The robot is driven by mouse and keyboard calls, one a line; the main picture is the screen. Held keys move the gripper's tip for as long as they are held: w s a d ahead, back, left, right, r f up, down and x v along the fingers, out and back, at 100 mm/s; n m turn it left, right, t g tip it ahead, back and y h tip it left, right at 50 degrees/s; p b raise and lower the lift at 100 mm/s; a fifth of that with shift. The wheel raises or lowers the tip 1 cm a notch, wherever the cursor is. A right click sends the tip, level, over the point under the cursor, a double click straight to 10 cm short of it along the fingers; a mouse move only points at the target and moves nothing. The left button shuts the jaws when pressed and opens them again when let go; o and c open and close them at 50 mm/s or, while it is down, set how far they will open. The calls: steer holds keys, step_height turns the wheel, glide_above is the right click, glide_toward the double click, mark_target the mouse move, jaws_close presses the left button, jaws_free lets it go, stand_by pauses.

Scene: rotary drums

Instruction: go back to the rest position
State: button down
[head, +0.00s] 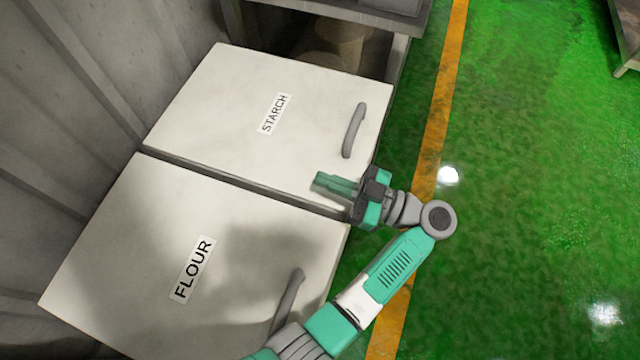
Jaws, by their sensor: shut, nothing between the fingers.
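My gripper (318,182) is shut and empty. It hangs above the near right part of the white lid marked STARCH (230,112), close to the seam with the lid marked FLOUR (145,240). Its fingers point left in the head view. My green and grey arm reaches up from the bottom of the picture, across the right part of the FLOUR lid and the floor edge. Both lids look closed. The STARCH handle (354,130) stands clear of the gripper. The FLOUR handle (287,300) is partly hidden behind my arm.
A grey corrugated wall (60,120) runs along the left. A shelf or table (340,10) with round containers (340,38) under it stands at the top. A yellow line (440,100) crosses the green floor (530,180), which is open on the right. Another table (628,40) stands top right.

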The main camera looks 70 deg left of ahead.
steer(key=shift+s+d+r, duration=0.1)
steer(key=shift+s+d, duration=0.35)
steer(key=shift+s, duration=0.1)
